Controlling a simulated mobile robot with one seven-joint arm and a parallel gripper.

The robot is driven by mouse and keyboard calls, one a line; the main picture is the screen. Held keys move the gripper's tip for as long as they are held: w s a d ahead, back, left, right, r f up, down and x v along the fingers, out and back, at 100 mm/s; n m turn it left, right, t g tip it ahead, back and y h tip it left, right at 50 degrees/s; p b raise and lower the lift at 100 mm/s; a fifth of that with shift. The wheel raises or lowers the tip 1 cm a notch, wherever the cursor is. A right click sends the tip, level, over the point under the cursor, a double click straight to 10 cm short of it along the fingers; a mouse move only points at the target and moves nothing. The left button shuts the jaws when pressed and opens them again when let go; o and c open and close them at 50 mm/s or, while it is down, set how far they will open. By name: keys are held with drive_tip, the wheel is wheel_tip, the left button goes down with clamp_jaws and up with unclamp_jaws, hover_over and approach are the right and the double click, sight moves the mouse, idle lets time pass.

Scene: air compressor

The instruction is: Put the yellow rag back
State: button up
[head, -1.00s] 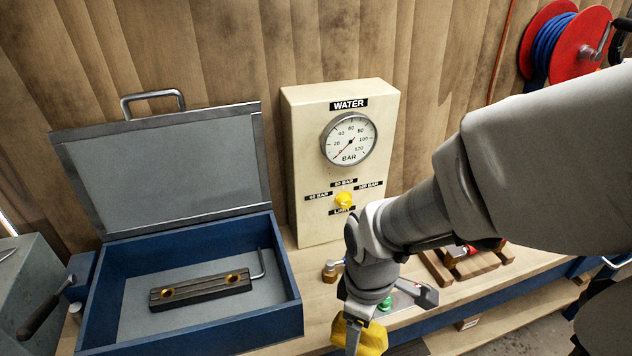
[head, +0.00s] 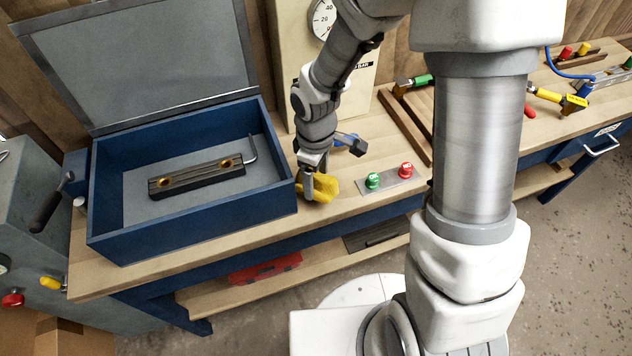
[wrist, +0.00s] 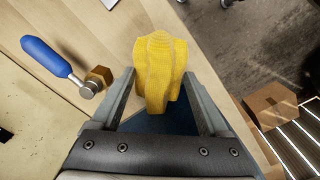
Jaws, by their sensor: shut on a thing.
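The yellow rag (head: 323,188) is a bunched cloth held by my gripper (head: 311,178) near the front edge of the workbench, just right of the blue box. In the wrist view the rag (wrist: 160,65) sits between the fingers of my gripper (wrist: 167,105), which are closed on it. Whether the rag touches the bench top is not clear.
The open blue box (head: 196,229) holds a dark bar (head: 197,180) and a hex key. A panel with green and red buttons (head: 388,183) lies to the right. The WATER gauge cabinet (head: 290,70) stands behind.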

sight(316, 187)
drive_tip(key=shift+f, duration=1.95)
drive_tip(key=shift+f+b, duration=0.2)
drive_tip(key=shift+b, duration=0.2)
drive_tip(key=o, duration=1.2)
drive_tip(key=shift+r, duration=0.1)
drive_tip(key=shift+r, duration=0.15)
